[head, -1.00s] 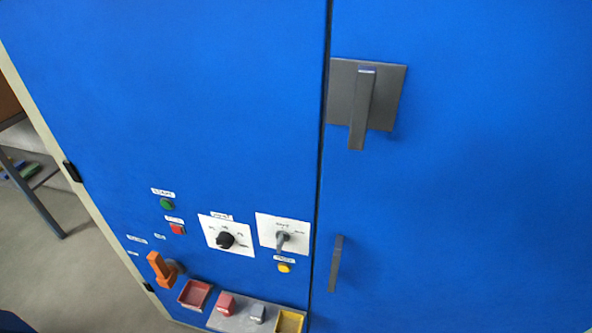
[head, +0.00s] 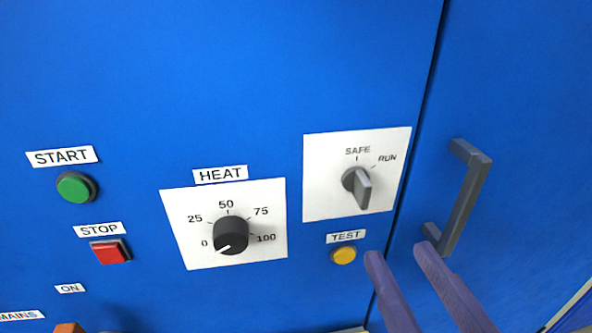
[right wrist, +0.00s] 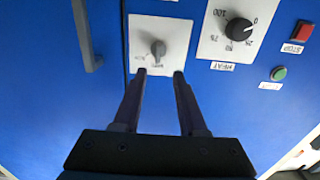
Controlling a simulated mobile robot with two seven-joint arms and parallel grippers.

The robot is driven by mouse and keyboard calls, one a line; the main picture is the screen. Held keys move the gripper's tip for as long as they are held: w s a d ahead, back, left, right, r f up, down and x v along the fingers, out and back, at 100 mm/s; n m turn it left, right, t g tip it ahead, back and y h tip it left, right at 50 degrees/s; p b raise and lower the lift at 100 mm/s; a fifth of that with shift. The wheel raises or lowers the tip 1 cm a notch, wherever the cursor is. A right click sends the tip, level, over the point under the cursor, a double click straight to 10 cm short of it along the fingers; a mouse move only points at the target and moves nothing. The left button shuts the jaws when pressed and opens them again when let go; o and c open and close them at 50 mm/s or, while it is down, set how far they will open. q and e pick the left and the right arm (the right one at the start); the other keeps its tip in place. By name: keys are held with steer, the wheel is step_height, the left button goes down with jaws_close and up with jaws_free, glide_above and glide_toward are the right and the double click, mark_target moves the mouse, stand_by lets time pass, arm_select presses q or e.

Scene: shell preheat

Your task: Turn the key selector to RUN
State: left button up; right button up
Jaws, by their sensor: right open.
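The key selector (head: 360,188) is a grey knob with a flat handle on a white plate (head: 322,198) marked SAFE at the top and RUN at the upper right. Its handle sticks out and slants slightly to the lower right; I cannot tell for certain which mark it is set to. My right gripper (head: 400,254) is open and empty, below and to the right of the selector, with its two purple fingers apart. In the right wrist view, upside down, the selector (right wrist: 158,48) lies just beyond and between the fingertips (right wrist: 160,73), not visibly touched. My left gripper is not in view.
A yellow TEST button (head: 343,255) sits just below the selector plate. A grey door handle (head: 460,200) juts out on the right. The HEAT dial (head: 231,235), green START button (head: 75,187) and red STOP button (head: 111,252) are to the left on the blue panel.

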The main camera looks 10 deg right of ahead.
mark_target(369, 195)
steer(key=w, duration=0.9)
steer(key=shift+w+r, duration=0.1)
steer(key=shift+w, duration=0.2)
jaws_close()
